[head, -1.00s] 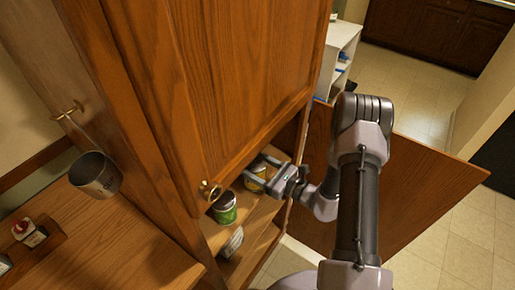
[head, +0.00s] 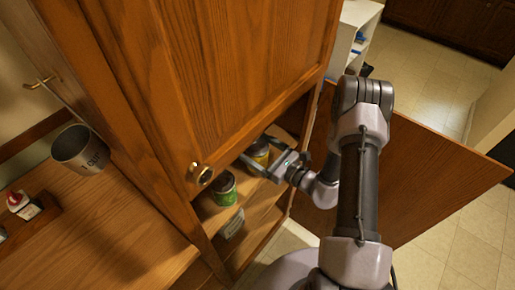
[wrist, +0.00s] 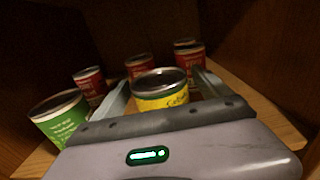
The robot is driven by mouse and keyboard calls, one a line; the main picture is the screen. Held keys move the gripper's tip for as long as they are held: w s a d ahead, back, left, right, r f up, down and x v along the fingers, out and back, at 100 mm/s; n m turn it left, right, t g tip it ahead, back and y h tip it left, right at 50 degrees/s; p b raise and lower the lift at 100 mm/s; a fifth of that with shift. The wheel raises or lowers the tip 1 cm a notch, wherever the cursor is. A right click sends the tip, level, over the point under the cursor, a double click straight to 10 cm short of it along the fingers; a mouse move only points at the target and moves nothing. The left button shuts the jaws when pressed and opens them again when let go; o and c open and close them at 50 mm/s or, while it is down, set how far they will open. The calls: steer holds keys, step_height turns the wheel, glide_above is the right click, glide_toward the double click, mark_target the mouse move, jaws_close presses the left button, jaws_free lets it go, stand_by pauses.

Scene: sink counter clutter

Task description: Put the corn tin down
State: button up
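The yellow-labelled tin, which looks like the corn tin, stands upright on a cabinet shelf in the head view (head: 259,153). It also shows in the wrist view (wrist: 162,97), with its label only partly readable. My gripper (head: 257,157) reaches into the cabinet with one finger on each side of this tin. In the wrist view the fingers of my gripper (wrist: 163,84) are spread, with a small gap visible between each finger and the tin. The tin's base is hidden behind the gripper body.
A green tin (wrist: 60,118) stands left of the fingers. Several red tins (wrist: 90,84) stand behind on the shelf (wrist: 235,90). An open cabinet door (head: 420,165) is right of my arm. A metal cup (head: 80,149) is at the left.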

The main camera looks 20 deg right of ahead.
steer(key=shift+d+r+p, duration=0.1)
steer(key=shift+r+p, duration=0.2)
steer(key=shift+p, duration=0.05)
steer(key=p+v, duration=0.1)
steer(key=v, duration=1.1)
steer(key=shift+p, duration=0.35)
steer(key=shift+f, duration=0.1)
